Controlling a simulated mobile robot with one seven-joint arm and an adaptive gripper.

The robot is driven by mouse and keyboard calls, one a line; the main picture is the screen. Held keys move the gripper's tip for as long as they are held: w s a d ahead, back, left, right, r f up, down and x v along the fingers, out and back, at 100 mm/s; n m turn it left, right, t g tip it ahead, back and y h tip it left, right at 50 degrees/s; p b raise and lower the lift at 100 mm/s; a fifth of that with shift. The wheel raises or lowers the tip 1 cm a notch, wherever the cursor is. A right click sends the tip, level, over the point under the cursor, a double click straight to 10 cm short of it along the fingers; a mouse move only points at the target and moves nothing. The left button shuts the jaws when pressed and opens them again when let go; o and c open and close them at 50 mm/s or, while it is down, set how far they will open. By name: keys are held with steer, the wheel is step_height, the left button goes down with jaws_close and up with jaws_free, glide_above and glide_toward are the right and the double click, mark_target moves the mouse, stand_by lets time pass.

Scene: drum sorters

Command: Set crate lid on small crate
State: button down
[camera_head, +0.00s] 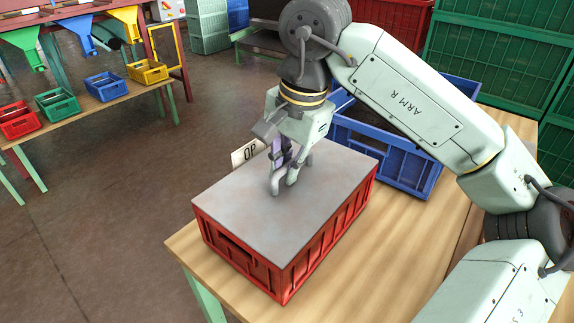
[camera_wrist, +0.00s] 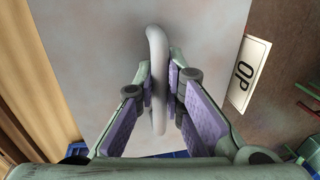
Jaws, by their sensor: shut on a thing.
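The crate lid (camera_head: 318,188) is a flat grey plate. It lies over the top of the red small crate (camera_head: 238,254) on the wooden table, and its edges look roughly in line with the crate's rim. The lid (camera_wrist: 110,45) also fills much of the wrist view, with its pale bar handle (camera_wrist: 157,70) standing up from it. My gripper (camera_head: 283,185) is over the middle of the lid, and its fingers (camera_wrist: 161,85) are shut on the handle. Whether the lid fully touches the rim all round cannot be told; its far side is partly hidden by my gripper.
A blue crate (camera_head: 385,160) stands behind the red crate on the same table (camera_head: 380,260). A white "OP" sign (camera_head: 248,151) is near the lid's far left edge. Large green crates (camera_head: 497,60) are stacked at the back right. Small coloured bins (camera_head: 105,87) stand on a bench at left.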

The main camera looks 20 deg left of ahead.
steer(key=shift+f, duration=0.15)
steer(key=c, duration=1.9)
jaws_free()
steer(key=o, duration=0.3)
